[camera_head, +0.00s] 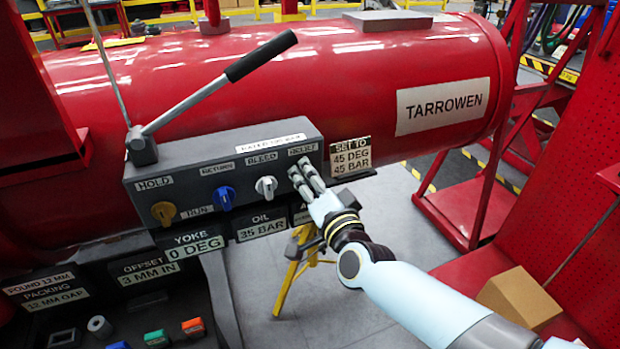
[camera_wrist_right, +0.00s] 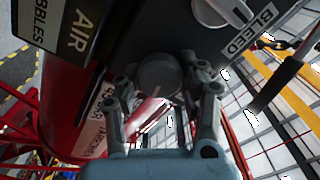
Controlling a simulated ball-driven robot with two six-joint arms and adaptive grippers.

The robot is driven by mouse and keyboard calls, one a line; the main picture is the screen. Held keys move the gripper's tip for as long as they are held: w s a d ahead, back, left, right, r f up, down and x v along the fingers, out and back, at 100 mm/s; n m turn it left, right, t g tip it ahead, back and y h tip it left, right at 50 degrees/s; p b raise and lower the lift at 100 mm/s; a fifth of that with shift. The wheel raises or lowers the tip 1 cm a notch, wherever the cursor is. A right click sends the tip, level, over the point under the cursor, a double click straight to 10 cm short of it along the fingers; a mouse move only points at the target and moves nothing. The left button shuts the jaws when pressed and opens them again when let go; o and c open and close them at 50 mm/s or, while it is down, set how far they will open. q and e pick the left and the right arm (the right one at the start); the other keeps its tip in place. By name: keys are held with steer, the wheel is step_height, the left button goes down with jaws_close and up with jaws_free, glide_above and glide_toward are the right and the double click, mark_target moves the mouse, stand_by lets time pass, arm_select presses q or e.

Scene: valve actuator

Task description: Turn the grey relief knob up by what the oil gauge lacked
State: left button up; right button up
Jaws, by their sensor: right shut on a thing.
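The grey relief knob (camera_wrist_right: 159,74) sits between the fingers of my right gripper (camera_wrist_right: 163,84) in the right wrist view. In the head view my right gripper (camera_head: 305,177) is at the right end of the grey panel (camera_head: 225,155), under the relief label (camera_head: 303,149), and hides the knob. It is shut on the knob. The oil plate (camera_head: 262,225) reads 35 BAR. The set-to plate (camera_head: 350,155) reads 45 DEG and 45 BAR. My left gripper is not in view.
Left of my right gripper are the pale bleed knob (camera_head: 266,187), the blue knob (camera_head: 224,198) and the ochre knob (camera_head: 164,213). A long lever (camera_head: 215,87) rises above the panel. The yoke plate (camera_head: 194,246) reads 0 DEG. A cardboard box (camera_head: 519,298) stands at right.

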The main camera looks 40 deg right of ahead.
steer(key=o, duration=1.2)
steer(key=v, duration=1.2)
steer(key=shift+f, duration=0.1)
